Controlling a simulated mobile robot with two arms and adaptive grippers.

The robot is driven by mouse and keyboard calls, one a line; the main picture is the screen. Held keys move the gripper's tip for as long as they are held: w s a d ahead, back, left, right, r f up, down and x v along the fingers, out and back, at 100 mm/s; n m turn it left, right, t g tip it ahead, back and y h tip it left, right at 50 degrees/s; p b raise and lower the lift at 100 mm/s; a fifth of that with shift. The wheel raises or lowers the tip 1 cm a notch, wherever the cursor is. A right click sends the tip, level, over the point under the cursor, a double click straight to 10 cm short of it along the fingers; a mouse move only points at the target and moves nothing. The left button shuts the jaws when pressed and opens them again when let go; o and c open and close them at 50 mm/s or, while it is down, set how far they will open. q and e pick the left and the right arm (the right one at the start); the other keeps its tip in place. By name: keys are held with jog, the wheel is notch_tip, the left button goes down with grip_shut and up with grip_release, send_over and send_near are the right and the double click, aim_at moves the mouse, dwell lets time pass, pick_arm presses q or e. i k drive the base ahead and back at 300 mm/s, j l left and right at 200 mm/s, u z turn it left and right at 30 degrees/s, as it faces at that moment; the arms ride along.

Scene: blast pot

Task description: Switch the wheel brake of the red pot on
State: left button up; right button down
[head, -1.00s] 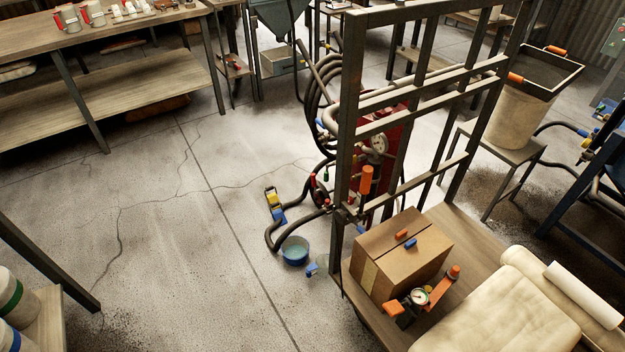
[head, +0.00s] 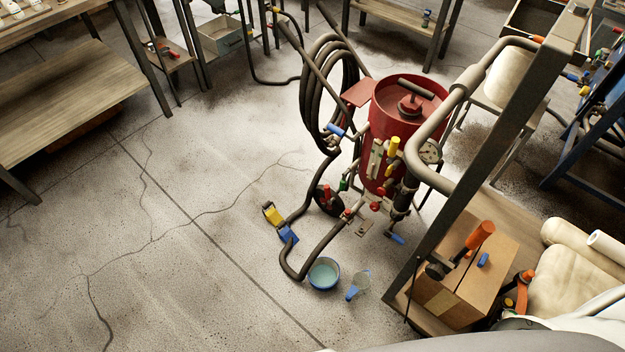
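The red pot (head: 384,140) stands upright on the concrete floor, right of the middle of the head view, with a lid and a dark handle on top. A dark wheel (head: 322,202) shows low at its left side, with a small red part at it. I cannot tell for sure whether that part is the brake or how it is set. Pipes, a gauge (head: 430,152) and yellow, red and blue handles cover the pot's front. Neither of my grippers is in view.
A thick black hose (head: 296,262) lies on the floor before the pot, near a blue bowl (head: 323,273) and a clear jug (head: 360,284). A cart with a metal frame and cardboard box (head: 465,285) stands at the right. The floor at the left is open.

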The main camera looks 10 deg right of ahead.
aim_at(327, 189)
jog(key=i+j, duration=0.35)
jog(key=i+j+z, duration=0.1)
jog(key=i+j, duration=0.2)
jog(key=j, duration=0.2)
